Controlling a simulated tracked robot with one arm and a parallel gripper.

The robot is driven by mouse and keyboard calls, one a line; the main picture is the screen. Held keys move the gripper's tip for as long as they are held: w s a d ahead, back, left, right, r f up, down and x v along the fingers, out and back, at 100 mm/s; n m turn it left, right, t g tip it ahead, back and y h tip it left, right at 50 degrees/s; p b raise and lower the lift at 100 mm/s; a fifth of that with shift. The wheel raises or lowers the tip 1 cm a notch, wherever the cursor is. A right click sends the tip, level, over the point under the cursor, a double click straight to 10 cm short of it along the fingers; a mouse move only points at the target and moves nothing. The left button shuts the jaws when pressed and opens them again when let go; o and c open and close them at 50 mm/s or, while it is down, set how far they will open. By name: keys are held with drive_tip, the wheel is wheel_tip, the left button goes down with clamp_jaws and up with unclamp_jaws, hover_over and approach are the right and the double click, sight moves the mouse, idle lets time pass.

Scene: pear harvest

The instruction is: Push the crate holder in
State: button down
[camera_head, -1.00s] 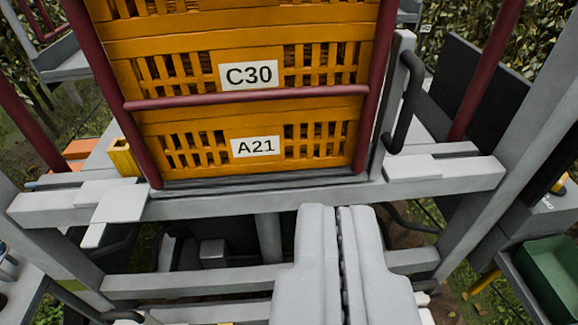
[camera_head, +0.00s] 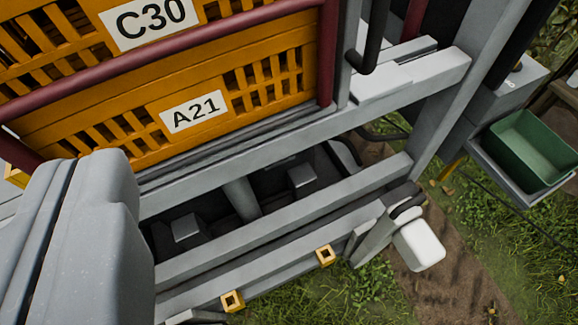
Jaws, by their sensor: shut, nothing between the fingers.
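The crate holder (camera_head: 327,60) shows as a dark red tube frame around stacked orange crates. The crate labelled A21 (camera_head: 240,90) is at the bottom, and the crate labelled C30 (camera_head: 60,50) is above it. Both stand over a grey beam (camera_head: 300,135). My gripper (camera_head: 75,165) is at the lower left, its two grey fingers pressed together with nothing between them. It covers the lower left of the frame and beam. I cannot tell whether its tips touch anything.
A black bent handle (camera_head: 371,40) is on a grey post right of the crates. Lower grey beams carry two yellow square tube ends (camera_head: 232,300). A white block (camera_head: 420,245) juts out at the lower right. A green bin (camera_head: 530,145) stands at the right. Grass and a dirt path lie below.

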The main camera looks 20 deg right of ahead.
drive_tip(key=w+d+f+m+g+p, duration=0.3)
drive_tip(key=w+d+f+m, duration=0.2)
drive_tip(key=d+f+m, duration=0.45)
drive_tip(key=w+d+f+m+g+p, duration=0.2)
drive_tip(key=w+d+f+m, duration=0.35)
drive_tip(key=f, duration=0.75)
drive_tip(key=x, duration=0.8)
drive_tip(key=w+r+p+x, duration=0.1)
drive_tip(key=x, duration=0.3)
drive_tip(key=shift+w+d+f, duration=0.25)
drive_tip(key=shift+w, duration=0.2)
